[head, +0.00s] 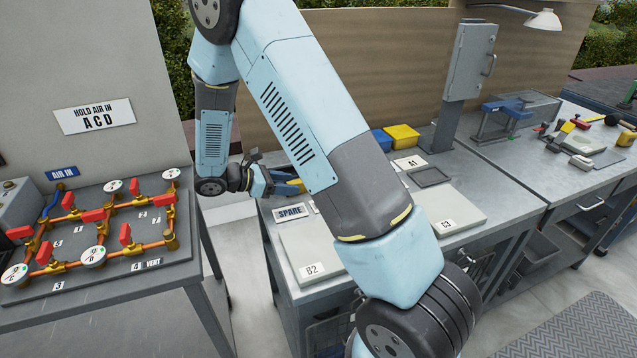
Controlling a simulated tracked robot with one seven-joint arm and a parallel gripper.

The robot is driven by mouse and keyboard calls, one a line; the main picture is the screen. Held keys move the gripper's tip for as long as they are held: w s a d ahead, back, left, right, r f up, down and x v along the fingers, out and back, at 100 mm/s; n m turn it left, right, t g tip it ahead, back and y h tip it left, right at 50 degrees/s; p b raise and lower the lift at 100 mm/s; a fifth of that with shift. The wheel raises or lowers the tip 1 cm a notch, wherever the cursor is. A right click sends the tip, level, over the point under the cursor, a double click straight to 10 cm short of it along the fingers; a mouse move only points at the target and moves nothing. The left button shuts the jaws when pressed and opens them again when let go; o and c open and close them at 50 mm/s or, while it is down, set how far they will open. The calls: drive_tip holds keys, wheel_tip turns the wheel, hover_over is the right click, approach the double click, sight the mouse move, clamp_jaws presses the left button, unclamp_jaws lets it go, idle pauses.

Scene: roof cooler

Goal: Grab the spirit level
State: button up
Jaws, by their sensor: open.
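I cannot make out the spirit level for certain in the head view. A small yellow bar-like item (565,128) lies among tools on the right bench, but it is too small to identify. My gripper (256,172) is at the left end of the middle bench, far from those tools. It is open, partly seen, and partly hidden behind my arm. A blue and yellow item (288,184) shows just to the right of my gripper; I cannot tell what it is or whether they touch. My arm covers much of the middle bench.
The middle bench carries a SPARE label (290,211), a B2 panel (308,250), a C3 panel (460,213), a yellow bin (402,137) and a grey cabinet (470,62). A pipe board (100,290) with red valves stands left. A vise (505,112) stands on the right bench.

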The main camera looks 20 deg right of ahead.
sight(301, 184)
drive_tip(key=x, duration=0.4)
drive_tip(key=shift+d, duration=0.35)
clamp_jaws()
